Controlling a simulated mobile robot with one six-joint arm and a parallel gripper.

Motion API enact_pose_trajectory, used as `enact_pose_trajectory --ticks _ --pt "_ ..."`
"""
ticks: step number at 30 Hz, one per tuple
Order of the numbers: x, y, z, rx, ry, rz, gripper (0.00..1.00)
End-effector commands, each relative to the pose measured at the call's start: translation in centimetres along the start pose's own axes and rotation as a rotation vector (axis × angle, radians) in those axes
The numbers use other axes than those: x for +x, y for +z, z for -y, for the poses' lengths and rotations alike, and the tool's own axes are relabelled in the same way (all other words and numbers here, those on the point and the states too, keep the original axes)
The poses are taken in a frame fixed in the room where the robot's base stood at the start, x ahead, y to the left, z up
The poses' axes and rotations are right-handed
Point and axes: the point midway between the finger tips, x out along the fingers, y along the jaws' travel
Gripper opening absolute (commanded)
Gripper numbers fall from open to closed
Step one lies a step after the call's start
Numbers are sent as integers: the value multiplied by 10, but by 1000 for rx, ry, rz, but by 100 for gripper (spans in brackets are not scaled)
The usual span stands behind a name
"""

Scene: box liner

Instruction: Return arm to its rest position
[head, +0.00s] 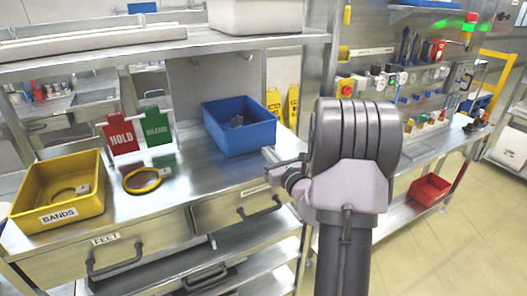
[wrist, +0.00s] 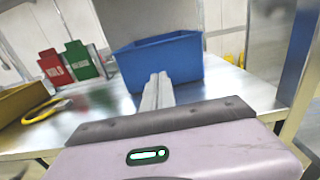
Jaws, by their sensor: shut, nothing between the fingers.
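My gripper (wrist: 157,92) is shut and empty. In the wrist view its fingers point toward the blue bin, with the bench top below.
The yellow BANDS bin (head: 88,207) stands at the bench's left, with a yellow band (head: 142,181) lying beside it. Red HOLD (head: 121,134) and green (head: 157,127) signs stand behind. Drawers with handles (head: 115,262) line the front. A shelf (head: 150,47) hangs above. Floor at right is open.

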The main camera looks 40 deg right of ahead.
Motion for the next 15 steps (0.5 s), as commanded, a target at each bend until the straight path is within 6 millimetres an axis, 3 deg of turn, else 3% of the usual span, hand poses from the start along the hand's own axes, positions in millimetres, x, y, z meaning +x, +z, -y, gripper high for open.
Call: enact_pose_trajectory --ticks 3,6,10,15 --pt "-34 0 2 1 -4 -2 0" --pt "-53 0 1 1 -3 -1 0" --pt "-65 0 0 0 -1 -1 0" --pt "-65 2 -8 -10 24 0 0"
